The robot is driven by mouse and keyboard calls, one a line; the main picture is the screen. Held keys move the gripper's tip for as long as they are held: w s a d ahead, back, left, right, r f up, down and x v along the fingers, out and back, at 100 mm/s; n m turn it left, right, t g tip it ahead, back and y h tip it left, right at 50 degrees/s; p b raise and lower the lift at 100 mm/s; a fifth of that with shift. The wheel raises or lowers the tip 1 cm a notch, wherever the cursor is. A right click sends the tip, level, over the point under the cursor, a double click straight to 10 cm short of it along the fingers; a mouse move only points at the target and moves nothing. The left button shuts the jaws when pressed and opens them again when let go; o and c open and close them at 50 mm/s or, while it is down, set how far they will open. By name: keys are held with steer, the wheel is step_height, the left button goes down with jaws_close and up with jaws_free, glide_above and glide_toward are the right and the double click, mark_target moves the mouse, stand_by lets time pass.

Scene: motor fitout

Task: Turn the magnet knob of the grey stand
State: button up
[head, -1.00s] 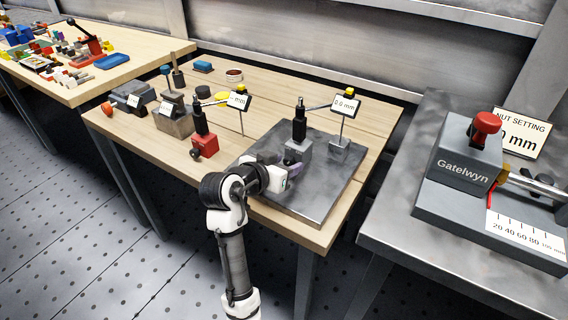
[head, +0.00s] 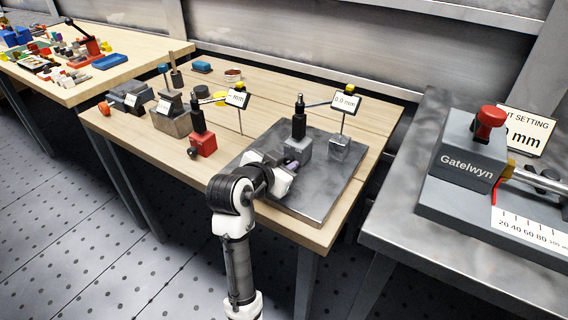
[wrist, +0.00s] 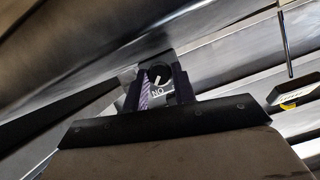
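The grey stand (head: 298,149) has a square grey base and a black post, on the dark steel plate (head: 322,195) at the table's right. In the wrist view its round black magnet knob (wrist: 159,73) shows a white pointer mark, with upside-down-looking lettering below it. My gripper (head: 288,167) is close in front of the base. In the wrist view my gripper (wrist: 160,88) has one finger on each side of the knob, the fingers apart. I cannot tell whether the fingertips touch the knob. In the head view the gripper mostly hides the knob.
A red stand (head: 203,145) and a grey block (head: 172,117) stand left on the wooden table. A grey Gatelwyn device (head: 467,160) sits on the right bench.

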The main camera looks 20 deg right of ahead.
steer(key=o, duration=0.5)
steer(key=shift+c, duration=0.2)
steer(key=v, duration=1)
steer(key=shift+s+a+r, duration=0.1)
steer(key=shift+a+r, duration=0.1)
steer(key=shift+a, duration=0.1)
steer(key=shift+s+a+f+b, duration=0.2)
steer(key=shift+a+b, duration=0.05)
steer(key=shift+b, duration=0.65)
steer(key=shift+a+r+b, duration=0.1)
steer(key=shift+a+b, duration=0.05)
steer(key=shift+b, duration=1.05)
steer(key=shift+b+v, duration=1.15)
steer(key=shift+b, duration=1.5)
steer(key=shift+r, duration=0.25)
